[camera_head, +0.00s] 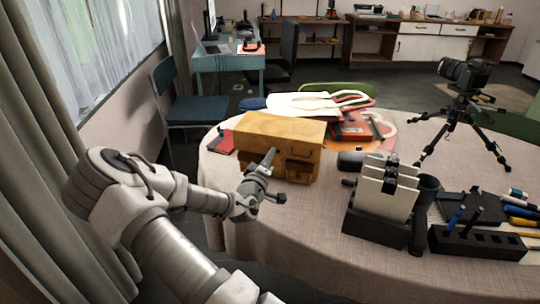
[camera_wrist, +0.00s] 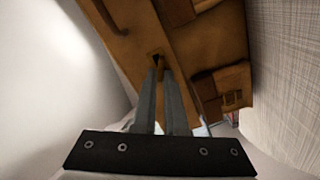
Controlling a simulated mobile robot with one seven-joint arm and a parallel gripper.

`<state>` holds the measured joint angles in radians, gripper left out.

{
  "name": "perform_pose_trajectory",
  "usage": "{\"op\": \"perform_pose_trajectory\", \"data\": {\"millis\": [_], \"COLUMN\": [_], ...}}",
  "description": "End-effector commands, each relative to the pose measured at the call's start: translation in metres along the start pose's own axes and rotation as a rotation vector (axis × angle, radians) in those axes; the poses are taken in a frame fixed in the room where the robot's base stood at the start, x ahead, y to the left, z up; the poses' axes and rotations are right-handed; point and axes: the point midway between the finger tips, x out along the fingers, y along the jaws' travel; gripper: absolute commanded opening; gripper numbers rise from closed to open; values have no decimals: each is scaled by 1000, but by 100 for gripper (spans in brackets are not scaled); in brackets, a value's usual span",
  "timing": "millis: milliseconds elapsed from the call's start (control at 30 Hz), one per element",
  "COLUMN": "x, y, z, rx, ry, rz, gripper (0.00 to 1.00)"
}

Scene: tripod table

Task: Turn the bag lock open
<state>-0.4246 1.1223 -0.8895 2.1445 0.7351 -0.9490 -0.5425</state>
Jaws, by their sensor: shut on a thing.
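The tan leather bag (camera_head: 285,130) stands upright on the round table, left of its middle. My gripper (camera_head: 270,157) reaches its front face from the left. In the wrist view, the bag (camera_wrist: 200,45) fills the upper middle, and both fingers of my gripper (camera_wrist: 161,72) come together at a small dark fitting, the bag lock (camera_wrist: 157,57). The fingers are shut on the lock; their tips partly hide it, and its turn angle cannot be told. A small buckled pocket or strap (camera_wrist: 228,88) lies to the right of the fingers.
The cloth-covered table (camera_head: 320,225) also holds a black holder with pale cards (camera_head: 385,195), a camera on a tripod (camera_head: 462,100) and a black pen rack (camera_head: 475,243). A red book (camera_head: 222,140) lies left of the bag. A curtain (camera_head: 45,150) hangs at the left.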

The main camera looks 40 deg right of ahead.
Motion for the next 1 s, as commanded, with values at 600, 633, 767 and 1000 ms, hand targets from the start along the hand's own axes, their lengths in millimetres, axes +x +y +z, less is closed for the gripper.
{"op": "perform_pose_trajectory", "data": {"millis": [600, 633, 767, 1000], "x": [0, 0, 0, 0], "y": [-4, -4, -4, -5], "z": [2, 2, 2, 2], "rx": [-461, -473, -513, -543], "ry": [-1, -1, -1, -1], "rz": [-2, -1, -1, -2], "gripper": [0, 0, 0, 0]}}
